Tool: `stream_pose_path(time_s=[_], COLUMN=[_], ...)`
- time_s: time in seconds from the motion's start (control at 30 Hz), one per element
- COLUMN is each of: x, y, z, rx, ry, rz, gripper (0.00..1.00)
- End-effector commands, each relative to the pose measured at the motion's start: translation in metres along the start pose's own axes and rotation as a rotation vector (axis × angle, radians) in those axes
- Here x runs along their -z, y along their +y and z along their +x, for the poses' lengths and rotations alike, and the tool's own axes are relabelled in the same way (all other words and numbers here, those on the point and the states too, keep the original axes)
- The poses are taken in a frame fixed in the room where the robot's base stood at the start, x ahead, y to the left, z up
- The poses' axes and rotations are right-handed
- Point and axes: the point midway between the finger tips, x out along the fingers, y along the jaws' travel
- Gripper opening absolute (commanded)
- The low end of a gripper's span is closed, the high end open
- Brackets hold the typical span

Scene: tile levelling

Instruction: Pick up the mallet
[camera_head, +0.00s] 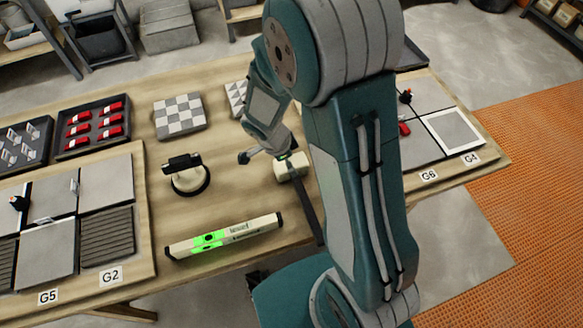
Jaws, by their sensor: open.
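The mallet lies on the wooden table in the camera_head view, with a cream block head (288,173) and a dark handle (311,212) running down toward the table's front edge. My arm hides part of the mallet's right side. My gripper (266,156) is open, just above and to the left of the mallet head. One finger sticks out to the left, and the other is close to the head's top. I cannot tell whether it touches the head. Nothing shows between the fingers.
A cream spirit level (224,237) with green vials lies in front. A black suction cup lifter (189,176) stands to the left. A tray of red wedges (93,126), a tray of clips (23,144) and checkered tiles (180,116) lie behind. Tile panels flank both sides.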

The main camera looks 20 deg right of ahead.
Motion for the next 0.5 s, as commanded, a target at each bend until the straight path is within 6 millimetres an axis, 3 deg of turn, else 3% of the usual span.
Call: stream_pose_path(time_s=[0.5], x=[-0.0015], y=[0.0001], z=[0.0046], rx=[0.0], ry=[0.0], rz=[0.0], gripper=[1.0])
